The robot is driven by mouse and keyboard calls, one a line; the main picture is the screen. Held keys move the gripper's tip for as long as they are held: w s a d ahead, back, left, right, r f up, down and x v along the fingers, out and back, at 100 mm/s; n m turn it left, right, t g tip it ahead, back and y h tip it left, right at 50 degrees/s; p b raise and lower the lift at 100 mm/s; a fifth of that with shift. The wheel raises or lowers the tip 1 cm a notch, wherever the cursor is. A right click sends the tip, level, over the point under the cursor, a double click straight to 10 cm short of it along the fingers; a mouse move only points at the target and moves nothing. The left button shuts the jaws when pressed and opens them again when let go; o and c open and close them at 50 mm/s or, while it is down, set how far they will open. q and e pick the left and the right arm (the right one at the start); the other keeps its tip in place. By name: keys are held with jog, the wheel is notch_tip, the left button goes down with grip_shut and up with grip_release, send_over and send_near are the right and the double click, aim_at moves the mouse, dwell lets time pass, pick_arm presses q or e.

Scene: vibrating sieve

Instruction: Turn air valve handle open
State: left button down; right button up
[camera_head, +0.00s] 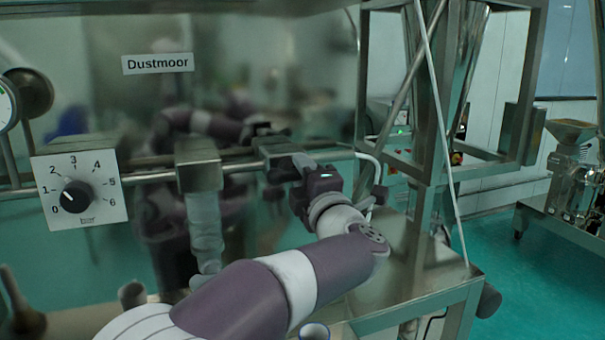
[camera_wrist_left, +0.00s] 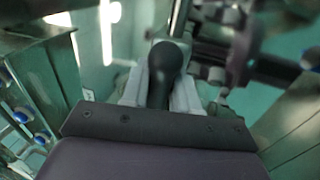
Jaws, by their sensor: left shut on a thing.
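My left arm comes in from the lower left of the head view and reaches up to the metal pipe. My right gripper is in neither view.
A dial box (camera_head: 78,186) numbered 0 to 6 hangs from the pipe at left, below a partly cut-off gauge (camera_head: 6,105). A reflective "Dustmoor" panel (camera_head: 158,64) stands behind. A metal frame (camera_head: 433,165) stands close on the right.

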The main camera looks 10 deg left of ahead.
pick_arm(q)
jog(key=c, duration=1)
grip_release()
jog(key=shift+d, duration=0.1)
jog(key=shift+s+d+f, duration=0.1)
jog(key=shift+s+f, duration=0.05)
jog(key=b+v, duration=0.4)
jog(key=v, duration=0.8)
jog(key=shift+s+d, duration=0.1)
